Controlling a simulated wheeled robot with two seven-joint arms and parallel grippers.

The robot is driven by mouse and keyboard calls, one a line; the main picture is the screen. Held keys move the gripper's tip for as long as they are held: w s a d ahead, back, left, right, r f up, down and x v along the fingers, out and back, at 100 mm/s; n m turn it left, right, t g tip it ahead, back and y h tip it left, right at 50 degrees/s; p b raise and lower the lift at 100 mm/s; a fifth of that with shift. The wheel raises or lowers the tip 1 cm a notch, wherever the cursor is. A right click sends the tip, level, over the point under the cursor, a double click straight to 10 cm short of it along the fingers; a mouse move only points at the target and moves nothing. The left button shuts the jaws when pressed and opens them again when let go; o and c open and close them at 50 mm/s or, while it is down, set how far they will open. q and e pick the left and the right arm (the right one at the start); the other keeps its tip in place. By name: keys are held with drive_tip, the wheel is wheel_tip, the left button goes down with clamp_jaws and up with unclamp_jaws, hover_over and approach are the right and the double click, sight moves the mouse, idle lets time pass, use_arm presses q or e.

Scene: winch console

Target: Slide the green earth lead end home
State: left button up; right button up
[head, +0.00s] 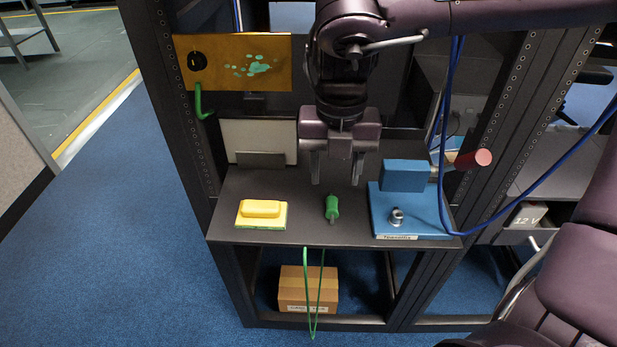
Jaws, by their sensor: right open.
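The green earth lead end (331,207) is a short green plug with a grey tip, lying on the dark shelf near its front edge. A thin green lead (306,285) hangs in a loop below that edge. A brass-coloured plate (270,64) with green patches is at the upper left. It has a round black socket (197,61), and a piece of green lead (199,104) curves below it. My right gripper (336,182) points down, open and empty, above and behind the green lead end, apart from it. My left gripper is not in view.
On the dark shelf (300,228) are a yellow block on a green-edged pad (262,212) at left and a blue device with a knob (410,212) at right. A red-ended handle (472,159) and blue cables (540,190) are to the right. A cardboard box (308,290) sits below.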

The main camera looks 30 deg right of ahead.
sight(333, 203)
drive_tip(key=shift+w, duration=0.3)
drive_tip(key=shift+f, duration=0.4)
drive_tip(key=f, duration=0.1)
drive_tip(key=f+b, duration=0.1)
drive_tip(key=f, duration=0.3)
drive_tip(key=shift+s+f+b, duration=0.25)
drive_tip(key=shift+b, duration=0.1)
drive_tip(key=shift+f, duration=0.6)
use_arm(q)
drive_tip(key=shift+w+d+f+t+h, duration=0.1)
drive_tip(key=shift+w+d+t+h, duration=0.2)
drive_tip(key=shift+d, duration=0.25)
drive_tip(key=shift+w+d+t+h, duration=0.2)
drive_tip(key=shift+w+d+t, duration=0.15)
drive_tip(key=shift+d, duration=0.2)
use_arm(e)
clamp_jaws()
